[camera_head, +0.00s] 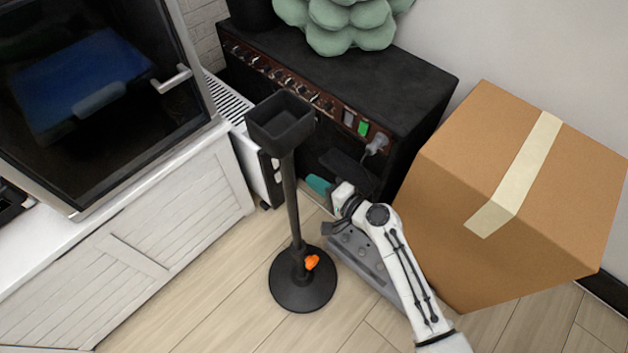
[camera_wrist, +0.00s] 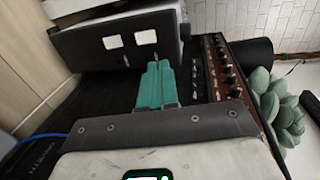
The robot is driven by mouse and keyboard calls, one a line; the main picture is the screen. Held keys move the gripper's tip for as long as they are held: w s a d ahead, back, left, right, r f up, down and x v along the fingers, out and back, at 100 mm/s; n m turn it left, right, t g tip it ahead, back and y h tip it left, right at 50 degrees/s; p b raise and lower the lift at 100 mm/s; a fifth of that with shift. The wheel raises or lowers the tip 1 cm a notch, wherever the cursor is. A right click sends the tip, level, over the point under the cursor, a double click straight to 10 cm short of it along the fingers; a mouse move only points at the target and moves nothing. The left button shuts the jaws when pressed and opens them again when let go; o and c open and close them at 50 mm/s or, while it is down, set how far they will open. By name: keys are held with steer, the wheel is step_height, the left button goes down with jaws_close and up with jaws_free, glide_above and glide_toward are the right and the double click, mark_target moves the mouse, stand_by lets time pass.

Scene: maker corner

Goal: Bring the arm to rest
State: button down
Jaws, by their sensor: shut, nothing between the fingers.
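My arm (camera_head: 408,275) reaches up from the bottom of the head view, between the black stand and the cardboard box. My gripper (camera_head: 318,186) is at its end, with teal fingers near the front of the black amplifier. In the wrist view the two teal fingers of my gripper (camera_wrist: 157,84) lie side by side, closed together, with nothing between them. The fingertips show no clear contact with anything.
The black amplifier (camera_head: 400,85) carries a green plant (camera_head: 340,22). A black stand (camera_head: 292,200) with a tray top is just left of my gripper. A large cardboard box (camera_head: 530,190) is close on the right. A grey pedalboard (camera_head: 350,250) lies under my arm. Bare floor (camera_head: 205,290) is at lower left.

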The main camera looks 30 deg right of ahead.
stand_by(0.4)
steer(key=s+a+f+n+g, duration=0.25)
steer(key=s+n+g, duration=0.55)
steer(key=s+n, duration=0.5)
steer(key=s+d+r+n+g+h, duration=0.1)
steer(key=s+d+r+g+h, duration=0.25)
steer(key=s, duration=0.45)
steer(key=s+d+r+g+h, duration=0.2)
steer(key=s+d+g, duration=0.15)
steer(key=s, duration=0.55)
step_height(320, 180, up, 32)
steer(key=t+p, duration=0.1)
steer(key=p, duration=3.1)
steer(key=shift+w+d+r+p, duration=0.15)
steer(key=shift+w+d+p, duration=0.05)
steer(key=shift+d+p, duration=0.25)
steer(key=shift+y, duration=0.25)
